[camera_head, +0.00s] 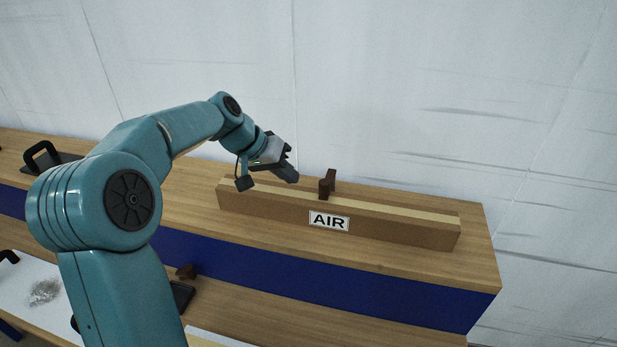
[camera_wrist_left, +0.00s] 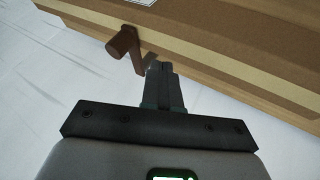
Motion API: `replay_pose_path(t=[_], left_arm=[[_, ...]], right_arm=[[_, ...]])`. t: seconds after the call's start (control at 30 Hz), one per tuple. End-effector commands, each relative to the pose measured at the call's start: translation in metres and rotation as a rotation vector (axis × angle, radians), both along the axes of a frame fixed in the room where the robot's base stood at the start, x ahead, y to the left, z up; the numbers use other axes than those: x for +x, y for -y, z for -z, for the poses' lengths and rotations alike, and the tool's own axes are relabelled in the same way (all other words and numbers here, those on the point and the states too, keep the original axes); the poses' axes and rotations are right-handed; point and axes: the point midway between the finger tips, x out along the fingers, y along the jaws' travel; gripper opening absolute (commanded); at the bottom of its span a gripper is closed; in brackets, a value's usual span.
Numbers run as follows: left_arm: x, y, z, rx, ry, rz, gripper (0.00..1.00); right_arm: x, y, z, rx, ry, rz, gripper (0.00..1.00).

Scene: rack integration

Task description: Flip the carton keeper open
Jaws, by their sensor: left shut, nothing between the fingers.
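A long brown carton (camera_head: 385,223) with an AIR label (camera_head: 329,221) lies on the wooden upper shelf. The dark brown keeper (camera_head: 326,186) stands upright at the carton's top, near its middle. In the left wrist view the keeper (camera_wrist_left: 124,42) shows a round knob and a flat arm beside the carton (camera_wrist_left: 225,35). My left gripper (camera_head: 294,179) is over the carton, left of the keeper. In the left wrist view its closed, empty fingertips (camera_wrist_left: 159,68) are close to the keeper's flat arm; I cannot tell whether they touch. My right gripper is out of view.
The wooden shelf (camera_head: 440,265) has a blue front and a pale wall (camera_head: 420,90) behind it. A black handle (camera_head: 41,154) stands at the far left. A small brown piece (camera_head: 187,271) and a black item (camera_head: 182,296) are on the lower surface. The shelf's right end is clear.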

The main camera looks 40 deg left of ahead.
Motion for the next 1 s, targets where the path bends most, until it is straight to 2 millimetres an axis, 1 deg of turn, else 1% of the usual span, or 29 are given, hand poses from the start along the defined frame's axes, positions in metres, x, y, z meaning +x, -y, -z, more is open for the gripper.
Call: replay_pose_path(t=[0.07,0.1,0.2,0.4,1.0], left_arm=[[0.009,0.004,0.012,-0.001,-0.003,0.0,0.0],[0.013,0.011,0.009,0.0,0.0,0.004,0.0],[0.02,0.024,0.009,0.001,0.001,0.003,0.0],[0.027,0.036,0.01,0.001,0.0,0.001,0.0],[0.03,0.037,0.01,0.001,0.0,-0.017,0.0]], right_arm=[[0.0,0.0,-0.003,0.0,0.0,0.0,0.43],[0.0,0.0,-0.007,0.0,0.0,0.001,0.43],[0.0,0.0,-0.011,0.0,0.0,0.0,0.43],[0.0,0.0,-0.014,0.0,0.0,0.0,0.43],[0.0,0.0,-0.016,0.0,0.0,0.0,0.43]])
